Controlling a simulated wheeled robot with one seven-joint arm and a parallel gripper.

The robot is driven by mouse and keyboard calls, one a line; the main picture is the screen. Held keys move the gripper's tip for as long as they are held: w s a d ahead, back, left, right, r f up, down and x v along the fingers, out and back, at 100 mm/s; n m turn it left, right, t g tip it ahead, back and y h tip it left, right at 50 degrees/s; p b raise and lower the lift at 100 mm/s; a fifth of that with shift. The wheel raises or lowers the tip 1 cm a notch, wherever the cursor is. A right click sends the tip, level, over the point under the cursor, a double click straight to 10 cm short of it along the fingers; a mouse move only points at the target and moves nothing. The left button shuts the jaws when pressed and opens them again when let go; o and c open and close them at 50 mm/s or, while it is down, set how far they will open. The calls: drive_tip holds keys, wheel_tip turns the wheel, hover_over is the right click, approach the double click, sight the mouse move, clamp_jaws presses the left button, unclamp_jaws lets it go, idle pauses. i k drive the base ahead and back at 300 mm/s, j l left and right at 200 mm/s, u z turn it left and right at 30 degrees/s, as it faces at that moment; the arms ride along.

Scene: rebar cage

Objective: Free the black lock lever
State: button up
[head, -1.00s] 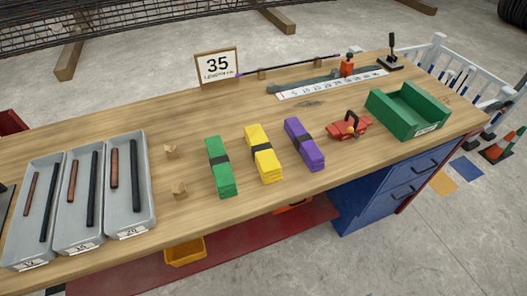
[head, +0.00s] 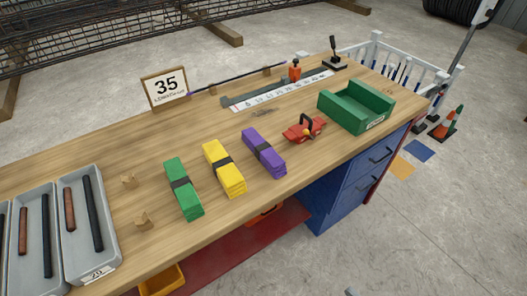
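A black upright lever (head: 335,46) with a thick grip stands on a dark base at the far right end of the workbench (head: 330,172). A red tool (head: 304,131) with a black curved handle and a yellowish spot sits nearer, left of the green bin. I cannot tell from the head view which of these black parts is the lock lever, nor what holds it. An orange piece (head: 295,70) stands on the grey rail by the white scale (head: 290,90). My gripper is not in view.
A green open bin (head: 356,107) stands at the right end. Purple (head: 264,153), yellow (head: 224,168) and green (head: 184,188) bundles lie mid-bench. Grey trays (head: 85,222) with rods are at left. A "35" sign (head: 165,88) stands at the back. Floor at right is mostly open.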

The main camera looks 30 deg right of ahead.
sight(332, 38)
drive_tip(key=i+l, duration=0.15)
drive_tip(key=l, duration=0.25)
drive_tip(key=i+l, duration=0.1)
drive_tip(key=l, duration=0.3)
drive_tip(key=i+l, duration=0.15)
drive_tip(key=l, duration=0.25)
drive_tip(key=i+l, duration=0.1)
drive_tip(key=l, duration=0.3)
drive_tip(key=z, duration=0.05)
